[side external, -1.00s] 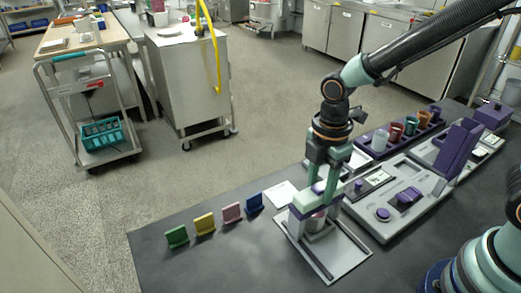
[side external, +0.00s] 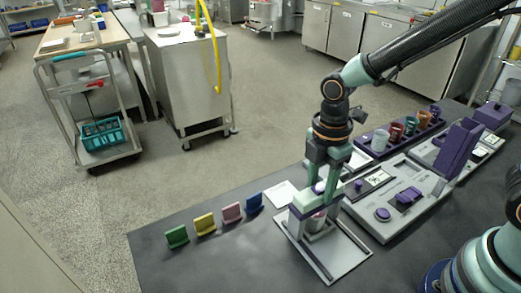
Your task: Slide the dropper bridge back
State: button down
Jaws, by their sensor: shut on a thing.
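The dropper bridge (side external: 301,213) is a pale grey and mint frame. It stands over the back-left end of a flat light grey tray (side external: 345,262) near the front of the dark table. My gripper (side external: 320,187) comes down from above and is shut on the top of the bridge. Its fingers hide part of what they hold.
Green (side external: 177,236), yellow (side external: 204,224), pink (side external: 231,212) and blue (side external: 254,202) cards stand to the left. A grey machine panel with purple parts (side external: 383,214) lies close on the right. Behind it is a purple rack (side external: 372,151) of cups. The front-left table is clear.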

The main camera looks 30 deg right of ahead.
jog(key=shift+r, duration=0.1)
jog(key=s, duration=0.9)
jog(key=shift+s, duration=0.25)
jog(key=shift+c, duration=1.8)
grip_release()
